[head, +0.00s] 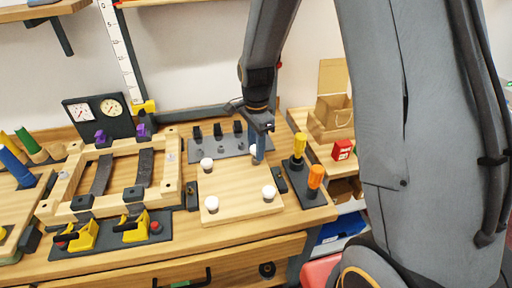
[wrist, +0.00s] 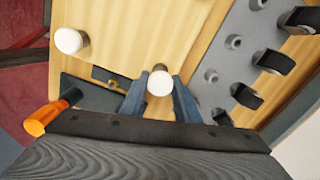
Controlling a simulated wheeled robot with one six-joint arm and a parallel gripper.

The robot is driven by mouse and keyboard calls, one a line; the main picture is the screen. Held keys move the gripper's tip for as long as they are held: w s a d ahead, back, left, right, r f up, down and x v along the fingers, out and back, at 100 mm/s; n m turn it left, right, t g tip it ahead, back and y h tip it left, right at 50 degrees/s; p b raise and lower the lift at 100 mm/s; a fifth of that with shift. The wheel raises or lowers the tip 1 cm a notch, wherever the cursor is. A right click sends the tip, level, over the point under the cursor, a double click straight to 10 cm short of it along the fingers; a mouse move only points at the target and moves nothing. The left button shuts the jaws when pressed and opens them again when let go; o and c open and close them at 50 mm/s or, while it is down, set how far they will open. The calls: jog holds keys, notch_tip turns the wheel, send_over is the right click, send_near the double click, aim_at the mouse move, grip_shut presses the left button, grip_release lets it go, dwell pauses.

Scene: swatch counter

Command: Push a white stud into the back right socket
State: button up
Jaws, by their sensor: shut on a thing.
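A light wooden board (head: 238,208) lies on the bench with white studs at its back left (head: 206,164), front left (head: 211,204) and front right (head: 268,192). My gripper (head: 257,158) points down over the board's back right corner. In the wrist view, its blue-grey fingers (wrist: 158,98) are shut on a white stud (wrist: 160,82), whose round head shows between the tips. The front right stud also shows in the wrist view (wrist: 70,40). The back right socket is hidden under the held stud and fingers; I cannot tell how deep the stud sits.
A dark rack (head: 205,150) with black clips stands just behind the board. Yellow-handled (head: 299,146) and orange-handled (head: 315,178) tools stand in a dark holder to the right. A wooden frame (head: 72,188) and yellow clamps (head: 132,228) are to the left.

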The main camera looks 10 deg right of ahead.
jog(key=shift+f, duration=1.2)
dwell(1.9)
jog(key=o, duration=1.4)
jog(key=shift+o, duration=0.2)
jog(key=shift+r, duration=0.1)
jog(key=shift+r+p, duration=2.3)
jog(key=shift+r, duration=0.65)
